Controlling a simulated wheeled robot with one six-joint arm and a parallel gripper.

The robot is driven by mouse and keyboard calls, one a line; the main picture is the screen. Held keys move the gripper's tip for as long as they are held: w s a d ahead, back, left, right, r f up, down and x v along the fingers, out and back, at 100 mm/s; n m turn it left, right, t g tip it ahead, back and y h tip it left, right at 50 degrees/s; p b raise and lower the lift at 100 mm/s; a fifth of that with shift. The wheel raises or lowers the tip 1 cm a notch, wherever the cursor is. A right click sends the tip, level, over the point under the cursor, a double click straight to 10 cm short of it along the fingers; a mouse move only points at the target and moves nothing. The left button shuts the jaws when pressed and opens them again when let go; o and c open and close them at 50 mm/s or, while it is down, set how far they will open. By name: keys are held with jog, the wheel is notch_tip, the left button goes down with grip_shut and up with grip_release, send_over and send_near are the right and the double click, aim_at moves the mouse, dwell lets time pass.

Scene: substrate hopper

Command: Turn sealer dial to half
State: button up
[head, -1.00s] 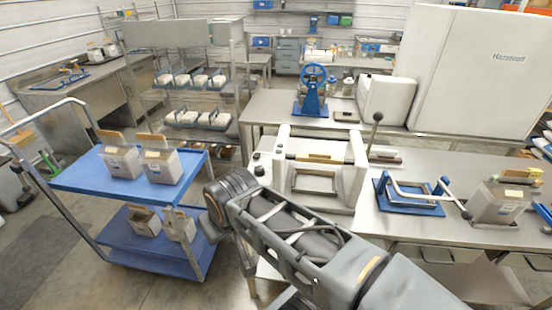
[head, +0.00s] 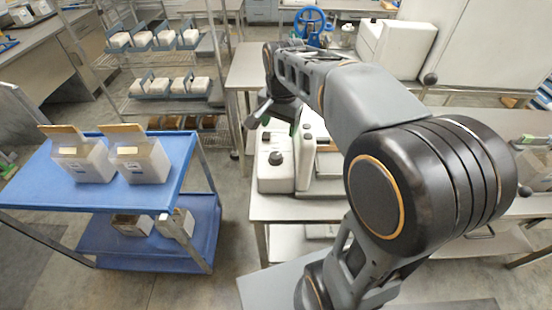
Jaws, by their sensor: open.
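The sealer (head: 287,178) is a white machine on the metal bench, seen past my raised arm. A black dial (head: 275,158) stands on the top of its left front part, and a smaller dark knob (head: 265,136) sits just behind it. Which setting the dial points at is too small to read. My gripper (head: 268,116) is open, above and behind the dial and apart from it in the picture.
A blue cart (head: 110,198) with open cartons stands at the left. A wire rack (head: 165,100) with white blocks in trays stands behind it. A blue hand-wheel device (head: 310,22) and a white machine (head: 398,48) are at the back. Clear floor lies between cart and bench.

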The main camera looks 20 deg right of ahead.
aim_at(276, 155)
jog(key=w+f+m, duration=0.1)
jog(key=f, duration=0.4)
jog(key=w+f+m, duration=0.1)
jog(key=w+f, duration=0.1)
jog(key=f, duration=0.4)
jog(key=w+f+m+g, duration=0.1)
jog(key=f, duration=0.4)
jog(key=shift+w+d+f, duration=0.25)
jog(key=c, duration=0.9)
